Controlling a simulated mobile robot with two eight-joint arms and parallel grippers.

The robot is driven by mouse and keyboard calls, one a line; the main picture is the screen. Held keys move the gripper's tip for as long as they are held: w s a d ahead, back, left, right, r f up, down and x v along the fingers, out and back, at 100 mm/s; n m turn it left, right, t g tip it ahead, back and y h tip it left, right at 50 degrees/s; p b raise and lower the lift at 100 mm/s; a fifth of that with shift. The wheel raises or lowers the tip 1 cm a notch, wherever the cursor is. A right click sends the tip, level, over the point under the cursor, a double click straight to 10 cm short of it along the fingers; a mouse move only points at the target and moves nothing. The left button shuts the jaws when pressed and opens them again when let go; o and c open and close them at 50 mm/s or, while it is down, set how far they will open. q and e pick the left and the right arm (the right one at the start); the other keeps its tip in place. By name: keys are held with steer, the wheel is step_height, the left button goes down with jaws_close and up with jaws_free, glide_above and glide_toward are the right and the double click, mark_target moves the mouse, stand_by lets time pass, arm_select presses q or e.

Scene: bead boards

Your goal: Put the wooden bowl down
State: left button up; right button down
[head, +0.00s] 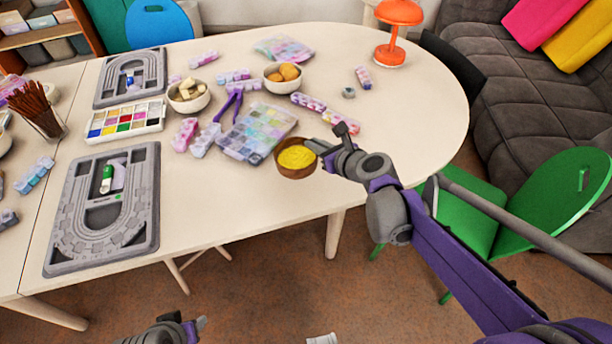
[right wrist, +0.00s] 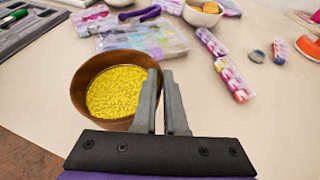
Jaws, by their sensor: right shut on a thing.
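The wooden bowl (head: 296,172) is brown and holds yellow beads. In the head view it is at the table's near edge, below the clear bead organizer. It also shows in the right wrist view (right wrist: 77,92), upright or nearly so. My right gripper (head: 318,150) is shut on the bowl's right rim; in the right wrist view its fingers (right wrist: 163,88) have the wall between them. I cannot tell whether the bowl touches the table. My left gripper (head: 200,323) is low at the bottom of the head view, off the table; its jaw opening is unclear.
The bead organizer (head: 257,131) lies just behind the bowl. Two white bowls (head: 188,104) (head: 284,82), purple pliers (head: 230,101) and bead boxes stand farther back. Grey bead boards (head: 60,230) lie at left. Bare table shows left of the bowl and to the right. A green chair (head: 470,215) stands at right.

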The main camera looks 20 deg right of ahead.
step_height(320, 180, down, 7)
steer(key=shift+w+f+b, duration=0.1)
steer(key=shift+f+b, duration=0.1)
steer(key=shift+b, duration=0.8)
steer(key=c, duration=1)
jaws_free()
